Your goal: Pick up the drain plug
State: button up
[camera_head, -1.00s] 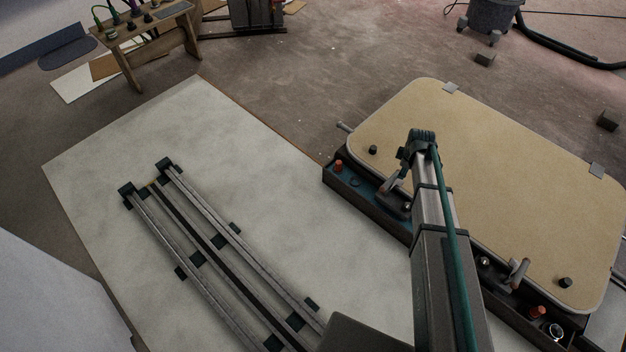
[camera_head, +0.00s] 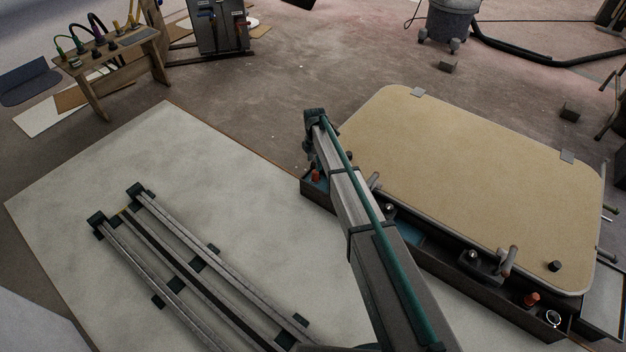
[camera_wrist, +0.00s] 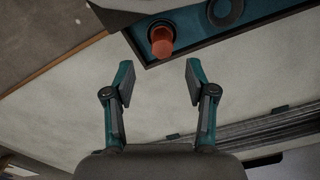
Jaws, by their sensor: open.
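An orange-red plug-like piece (camera_wrist: 162,41), which looks like the drain plug, stands in a dark-edged blue tray (camera_wrist: 205,34) at the top of the wrist view. It also shows in the head view (camera_head: 316,176), close to the end of my arm. A similar orange piece (camera_head: 531,299) stands at the tray's right end, so I cannot tell for certain which is the drain plug. My gripper (camera_wrist: 159,76) is open and empty, its fingers spread below the nearer orange piece and apart from it in the picture. In the head view my arm hides part of the tray.
A large tan hatch panel (camera_head: 470,180) lies behind the tray, with a handle (camera_head: 508,262) and a black knob (camera_head: 554,266). A dark ring (camera_wrist: 225,10) lies beside the orange piece. Metal rails (camera_head: 190,270) lie on the pale board (camera_head: 130,160) at left.

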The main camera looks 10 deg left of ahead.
aim_at(315, 171)
jog(key=shift+d+f+b, duration=0.2)
jog(key=shift+f+b, duration=1.55)
jog(key=shift+f, duration=1.8)
jog(key=shift+r, duration=0.1)
grip_shut()
jog(key=shift+r, duration=0.1)
jog(key=shift+r+p, duration=0.65)
jog(key=shift+r, duration=0.05)
notch_tip(315, 171, up, 2)
jog(key=shift+r+p, duration=0.1)
jog(key=shift+p, duration=0.7)
jog(key=s+d+r+p, duration=0.2)
jog(key=s+r, duration=0.2)
jog(key=s, duration=0.2)
jog(key=s+d+r+p, duration=0.2)
jog(key=s+r+p, duration=0.1)
jog(key=s+r, duration=0.2)
jog(key=s, duration=0.2)
jog(key=shift+s+p, duration=0.3)
